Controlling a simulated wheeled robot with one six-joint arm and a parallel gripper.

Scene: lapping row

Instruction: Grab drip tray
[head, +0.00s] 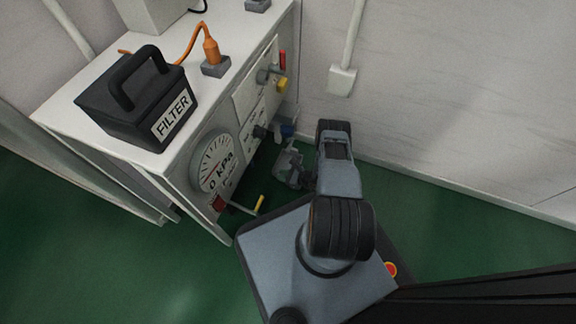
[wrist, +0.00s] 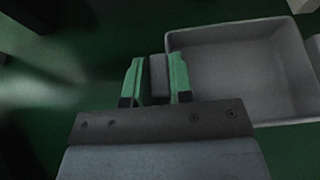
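The drip tray (wrist: 240,75) is a shallow grey tray with raised walls, low over the green floor at the right of the wrist view. My gripper (wrist: 157,78) has two green fingers at the tray's left side. A short grey block (wrist: 159,77) stands between the fingers; it looks like a tab or handle, but its join to the tray is not clear. The right finger is close to or against the block, and a narrow dark gap shows beside the left finger. In the head view my gripper (head: 290,166) is low beside the cabinet front; the tray cannot be made out there.
A white cabinet (head: 110,148) with a kPa gauge (head: 215,163), valves and a yellow-tipped lever (head: 259,204) stands left of my arm. A black FILTER box (head: 140,100) sits on top. A wall (head: 470,110) closes the back.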

